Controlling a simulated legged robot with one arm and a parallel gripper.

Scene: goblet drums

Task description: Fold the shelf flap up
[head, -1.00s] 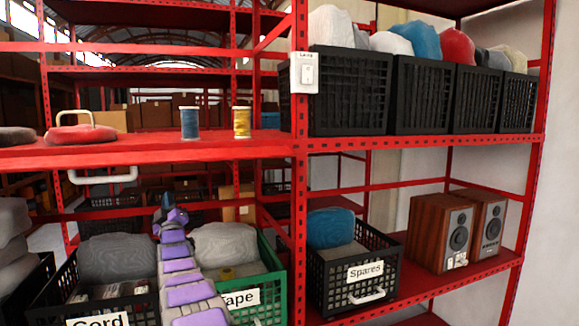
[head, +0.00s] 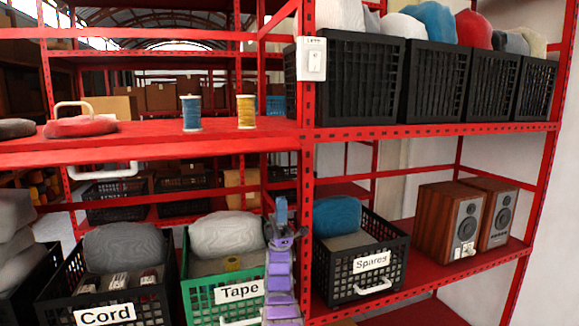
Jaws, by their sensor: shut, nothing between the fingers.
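A red shelf board (head: 150,140) spans the left bay, roughly level, with a white bar handle (head: 103,172) hanging below its front edge. I take its front strip to be the flap, but the hinge line is hard to make out. My gripper (head: 281,208) is at the end of my purple arm, below the board and to the right of the handle. It points upward in front of the red upright, shut and empty, and looks clear of the handle.
Below are the Cord crate (head: 105,295), green Tape crate (head: 215,298) and Spares crate (head: 365,275). A switch (head: 312,59) is on the upright.

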